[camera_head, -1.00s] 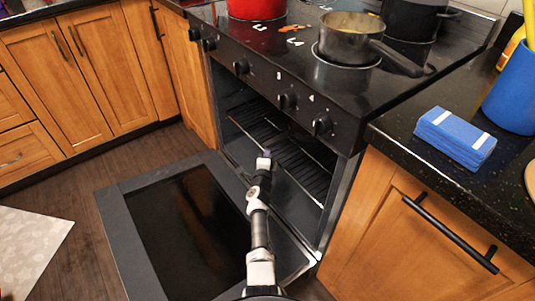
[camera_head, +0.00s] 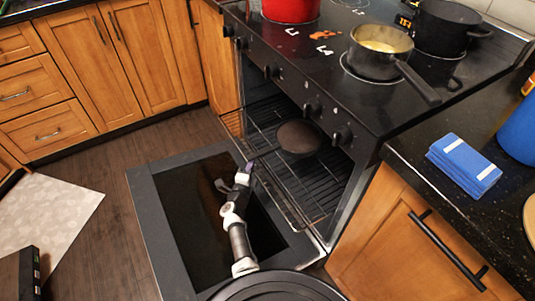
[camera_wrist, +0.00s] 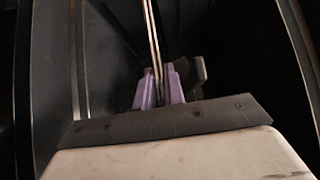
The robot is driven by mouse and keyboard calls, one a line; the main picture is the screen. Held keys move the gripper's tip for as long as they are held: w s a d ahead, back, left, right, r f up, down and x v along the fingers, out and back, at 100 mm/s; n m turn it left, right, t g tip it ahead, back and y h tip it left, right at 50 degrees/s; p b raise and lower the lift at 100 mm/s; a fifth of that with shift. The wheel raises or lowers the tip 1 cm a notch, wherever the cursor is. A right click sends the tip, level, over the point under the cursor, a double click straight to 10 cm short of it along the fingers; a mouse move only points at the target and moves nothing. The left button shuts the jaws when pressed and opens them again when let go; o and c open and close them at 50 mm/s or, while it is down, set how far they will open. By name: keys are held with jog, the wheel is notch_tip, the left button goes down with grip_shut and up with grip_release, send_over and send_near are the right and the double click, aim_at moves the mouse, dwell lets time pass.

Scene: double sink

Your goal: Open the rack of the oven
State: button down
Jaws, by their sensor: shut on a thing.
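The oven door (camera_head: 165,230) is folded down flat in front of the oven. A wire rack (camera_head: 312,180) sticks out of the oven cavity over the door's inner edge. My gripper (camera_head: 248,168) is low over the door at the rack's front edge. In the wrist view, its purple fingers (camera_wrist: 158,88) are closed around a thin metal bar that runs up the picture, apparently the rack's front rail. The exact contact is partly hidden in the dark.
A pot with yellow contents (camera_head: 381,46), a red pot (camera_head: 290,8) and a black pot (camera_head: 445,28) stand on the stovetop. Wooden cabinets flank the oven.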

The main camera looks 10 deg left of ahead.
jog(key=s+a+p, duration=0.1)
jog(key=s+a, duration=0.3)
jog(key=a, duration=0.2)
jog(key=shift+s+a, duration=0.15)
jog(key=shift+s, duration=0.15)
jog(key=c, duration=1.5)
grip_release()
jog(key=s+p, duration=0.1)
jog(key=s, duration=0.3)
jog(key=s+a+p, duration=0.1)
jog(key=s+p, duration=0.1)
jog(key=s, duration=0.3)
jog(key=s+a+p, duration=0.1)
jog(key=s, duration=0.3)
jog(key=shift+s+a, duration=0.1)
jog(key=shift+s, duration=0.25)
